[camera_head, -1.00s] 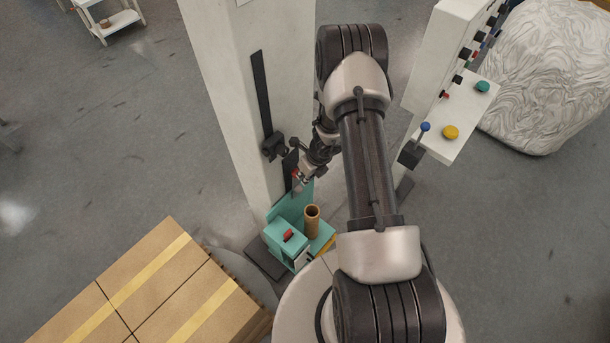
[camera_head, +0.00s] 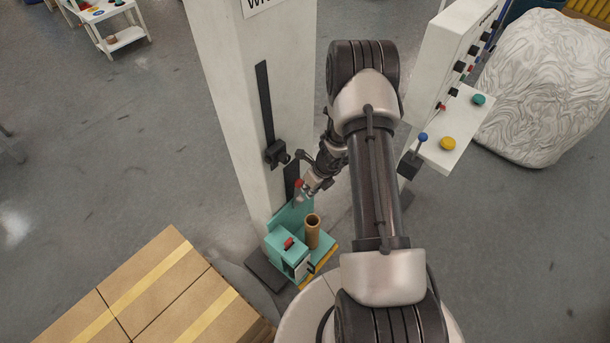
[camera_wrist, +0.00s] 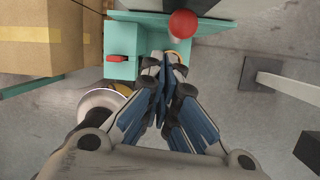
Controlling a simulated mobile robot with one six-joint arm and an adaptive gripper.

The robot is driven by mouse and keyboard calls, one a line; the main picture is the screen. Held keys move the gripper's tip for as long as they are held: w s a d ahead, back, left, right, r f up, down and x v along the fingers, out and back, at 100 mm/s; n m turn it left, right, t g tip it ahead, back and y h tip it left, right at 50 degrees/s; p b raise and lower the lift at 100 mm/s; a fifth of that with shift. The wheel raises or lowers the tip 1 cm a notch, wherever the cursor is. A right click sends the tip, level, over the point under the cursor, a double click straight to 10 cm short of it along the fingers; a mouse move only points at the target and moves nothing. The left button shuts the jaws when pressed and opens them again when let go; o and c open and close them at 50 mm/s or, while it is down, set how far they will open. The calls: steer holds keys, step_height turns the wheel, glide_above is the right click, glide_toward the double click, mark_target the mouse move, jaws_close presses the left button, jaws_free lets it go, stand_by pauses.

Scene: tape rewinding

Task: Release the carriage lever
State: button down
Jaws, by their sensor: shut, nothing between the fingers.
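The teal carriage (camera_head: 283,249) sits low at the foot of the tall white column, with a brown tube (camera_head: 312,232) standing on it. A lever with a red ball knob (camera_head: 298,184) rises at the back of the carriage; the knob shows large in the wrist view (camera_wrist: 184,25). My gripper (camera_head: 306,191) is beside the knob in the head view. In the wrist view its fingers (camera_wrist: 165,62) are shut and empty, just below the knob in the picture; I cannot tell whether they touch the lever. A red switch (camera_head: 289,243) sits on the carriage's teal box.
The white column (camera_head: 225,110) stands right behind the carriage. A control panel with a blue-knobbed lever (camera_head: 422,138) and a yellow button (camera_head: 448,144) is to the right. Cardboard boxes (camera_head: 120,300) are at lower left. A wrapped bale (camera_head: 540,90) stands at far right.

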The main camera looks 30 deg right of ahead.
steer(key=w+r+p, duration=0.3)
steer(key=w+r, duration=0.1)
steer(key=r, duration=0.4)
steer(key=shift+a+r, duration=0.1)
steer(key=shift+r, duration=0.05)
